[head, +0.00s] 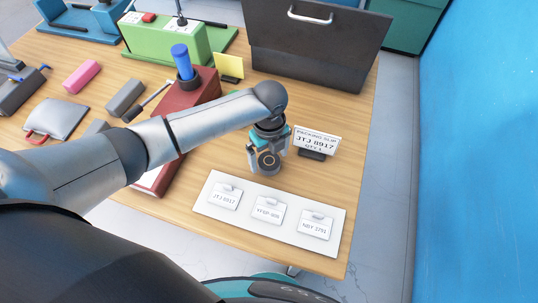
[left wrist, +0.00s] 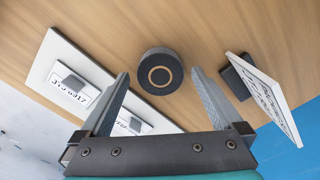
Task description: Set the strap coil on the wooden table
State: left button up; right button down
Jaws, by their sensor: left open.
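The strap coil (left wrist: 160,71) is a short dark cylinder with a tan ring on its top face. In the left wrist view it sits on the wooden table (left wrist: 205,38), framed between the spread fingertips, with gaps on both sides. My left gripper (left wrist: 161,76) is open and empty. In the head view my left gripper (head: 265,158) points down over the wooden table (head: 345,112), between the label board and the packing slip sign. The gripper largely hides the coil there. My right gripper is not in view.
A white board (head: 205,203) with several labelled clips lies in front. A packing slip sign (head: 317,140) stands right of the gripper. A large dark case (head: 315,50) stands behind. A red-brown block (head: 195,92) with a blue-handled item is left, partly behind my arm.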

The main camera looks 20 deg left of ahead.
aim_at(269, 160)
pick_arm(q)
notch_tip(269, 160, up, 12)
jog(key=p, duration=0.2)
jog(key=shift+f, duration=0.15)
